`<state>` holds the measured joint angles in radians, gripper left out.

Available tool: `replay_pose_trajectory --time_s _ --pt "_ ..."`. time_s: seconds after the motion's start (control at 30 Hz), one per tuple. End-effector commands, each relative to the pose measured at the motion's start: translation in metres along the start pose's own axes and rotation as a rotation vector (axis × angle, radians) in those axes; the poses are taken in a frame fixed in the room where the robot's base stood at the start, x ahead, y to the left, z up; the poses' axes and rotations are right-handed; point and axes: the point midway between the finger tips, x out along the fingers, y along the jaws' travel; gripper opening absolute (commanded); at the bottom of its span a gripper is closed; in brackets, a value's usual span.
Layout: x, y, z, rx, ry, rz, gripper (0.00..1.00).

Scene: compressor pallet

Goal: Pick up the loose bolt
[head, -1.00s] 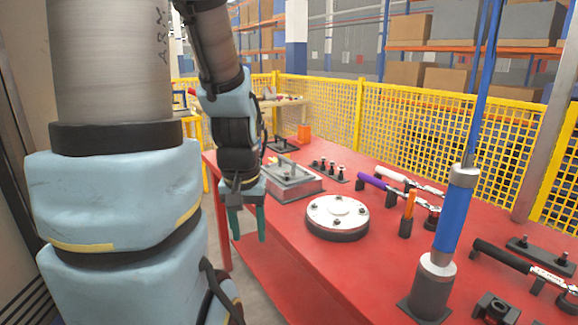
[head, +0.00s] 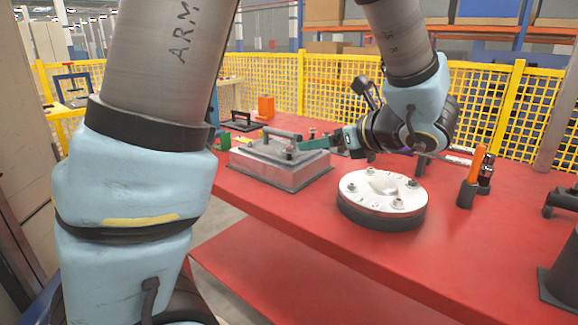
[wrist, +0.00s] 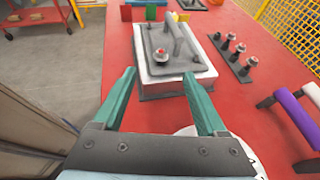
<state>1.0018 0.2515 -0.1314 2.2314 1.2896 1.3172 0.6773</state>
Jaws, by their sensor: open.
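A small bolt with a red mark on its head (wrist: 161,55) stands on the dark lid of a grey metal box (wrist: 166,86), in front of the lid's handle. In the head view the bolt (head: 290,151) shows on the box (head: 270,172), close to my green fingertips. My gripper (head: 308,144) lies almost level and points left toward the bolt. In the wrist view my gripper (wrist: 160,75) is open and empty, its two fingers apart with the bolt beyond and between their tips. I cannot tell the exact gap to the bolt.
A round bolted white cover (head: 383,190) sits to the right of the box. A rack of several bolts (wrist: 233,54) stands right of the box in the wrist view. An orange-handled tool (head: 478,163) stands in a holder. The red table's (head: 330,250) front area is clear.

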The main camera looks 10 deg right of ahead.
Motion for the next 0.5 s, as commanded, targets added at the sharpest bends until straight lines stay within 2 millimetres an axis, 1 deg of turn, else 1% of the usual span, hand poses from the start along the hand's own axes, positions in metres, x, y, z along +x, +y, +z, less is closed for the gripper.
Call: replay_pose_trajectory --time_s 0.07,0.2,0.3,0.5 --pt "0.006 -0.003 0.001 0.012 -0.014 -0.01 0.75" --pt "0.029 -0.003 0.002 0.013 -0.014 -0.008 0.75" --pt "0.042 -0.003 0.001 0.012 -0.013 -0.008 0.75" --pt "0.056 -0.003 0.001 0.011 -0.012 -0.009 0.75"
